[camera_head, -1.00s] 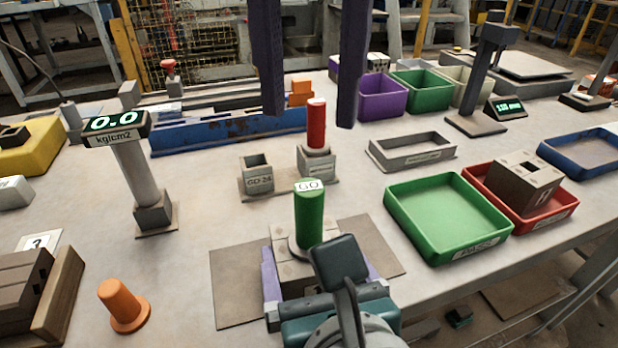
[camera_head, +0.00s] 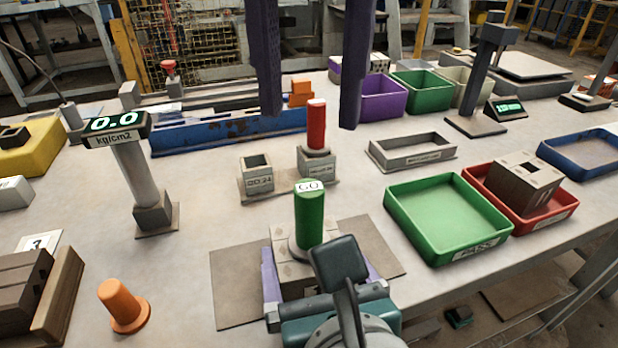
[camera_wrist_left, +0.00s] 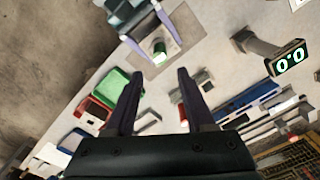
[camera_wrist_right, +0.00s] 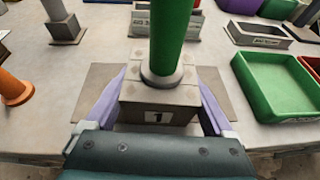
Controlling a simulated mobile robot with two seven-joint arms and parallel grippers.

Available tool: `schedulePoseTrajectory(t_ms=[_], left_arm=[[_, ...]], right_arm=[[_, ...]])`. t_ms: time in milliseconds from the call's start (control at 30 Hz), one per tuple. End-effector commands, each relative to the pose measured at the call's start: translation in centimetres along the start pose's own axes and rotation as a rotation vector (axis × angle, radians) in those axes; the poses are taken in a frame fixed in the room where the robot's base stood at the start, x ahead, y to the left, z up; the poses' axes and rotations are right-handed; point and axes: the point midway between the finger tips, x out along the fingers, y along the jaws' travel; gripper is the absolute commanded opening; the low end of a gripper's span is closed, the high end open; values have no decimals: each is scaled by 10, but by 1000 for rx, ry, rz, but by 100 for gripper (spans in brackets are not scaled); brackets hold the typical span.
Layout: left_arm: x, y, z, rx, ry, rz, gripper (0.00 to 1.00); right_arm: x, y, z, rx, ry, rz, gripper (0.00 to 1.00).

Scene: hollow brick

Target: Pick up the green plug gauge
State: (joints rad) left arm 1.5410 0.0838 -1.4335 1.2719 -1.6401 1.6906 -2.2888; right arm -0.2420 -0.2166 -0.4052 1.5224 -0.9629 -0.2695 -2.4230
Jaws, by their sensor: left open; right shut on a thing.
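The green plug gauge (camera_head: 309,220) with a white "GO" top stands upright on a grey brick (camera_head: 288,240) on the mat. My right gripper (camera_wrist_right: 160,95) is shut on this brick, its purple fingers along both sides. In the right wrist view the gauge (camera_wrist_right: 168,35) rises from a grey collar on the brick, which carries a "1" label. My left gripper (camera_head: 310,120) is open and empty, pointing down above the table, apart from the gauge. In the left wrist view the gauge (camera_wrist_left: 160,48) shows beyond the open fingers (camera_wrist_left: 158,76).
A red plug gauge (camera_head: 316,125) stands in a grey holder (camera_head: 317,163) behind the green one. A "0.0" display post (camera_head: 136,170) stands left, an orange plug (camera_head: 122,305) front left. A green tray (camera_head: 445,215) and red tray (camera_head: 545,220) lie right.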

Motion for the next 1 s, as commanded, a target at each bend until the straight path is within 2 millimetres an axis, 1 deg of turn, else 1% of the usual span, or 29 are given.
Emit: schedulePoseTrajectory(t_ms=[33, 100, 267, 500, 700, 767, 867, 1000], left_arm=[[0, 0, 0, -1, 4, -3, 61], [2, -2, 1, -5, 21, -15, 67], [7, -6, 6, -31, 119, -59, 67], [15, -5, 24, -72, 303, -63, 67], [18, 0, 38, -86, 379, -25, 67], [20, 1, 39, -90, 387, -19, 67], [34, 1, 36, -93, 389, -15, 67], [59, 0, 25, -93, 388, -16, 67]], right_arm=[[0, 0, 0, 1, 0, 0, 10], [0, 0, 0, 1, 0, 0, 10], [0, 0, 0, 1, 0, 0, 10], [0, 0, 0, 1, 0, 0, 10], [0, 0, 0, 1, 0, 0, 10], [0, 0, 0, 1, 0, 0, 10], [0, 0, 0, 1, 0, 0, 10], [0, 0, 0, 1, 0, 0, 10]])
